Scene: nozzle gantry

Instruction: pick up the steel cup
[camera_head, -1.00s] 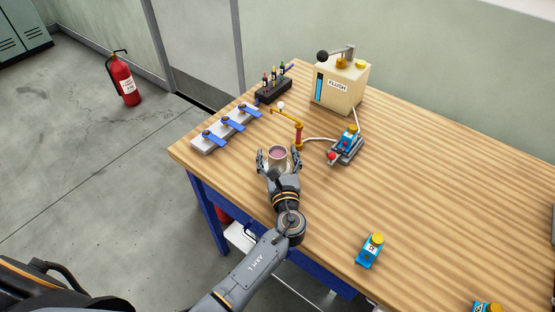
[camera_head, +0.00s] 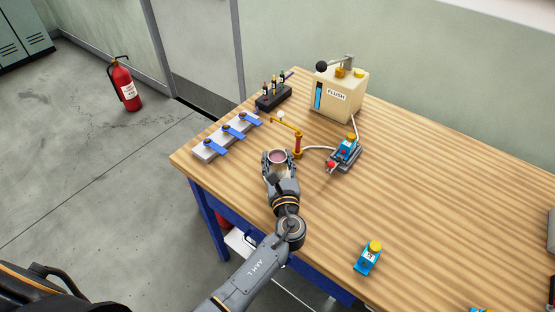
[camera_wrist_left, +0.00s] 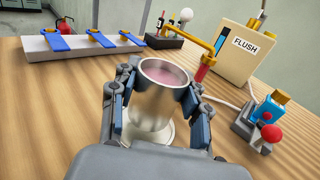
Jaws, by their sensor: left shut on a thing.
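The steel cup (camera_wrist_left: 153,98) is upright between the fingers of my left gripper (camera_head: 278,160), with pinkish contents inside. My left gripper is shut on the cup, one finger on each side, as the left wrist view (camera_wrist_left: 155,108) shows. A pale round base or disc (camera_wrist_left: 157,132) shows below the cup; I cannot tell whether the cup touches it. In the head view the cup (camera_head: 278,157) is near the left part of the wooden table (camera_head: 430,190). My right gripper is not in view.
A yellow-and-red nozzle arm (camera_head: 296,138) stands just behind the cup. A blue bottle in a grey fixture (camera_head: 344,153) is to the right, with the cream FLUSH tank (camera_head: 338,92) behind. A white rack with blue clips (camera_head: 226,137) lies left. Another blue bottle (camera_head: 368,258) stands near the front edge.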

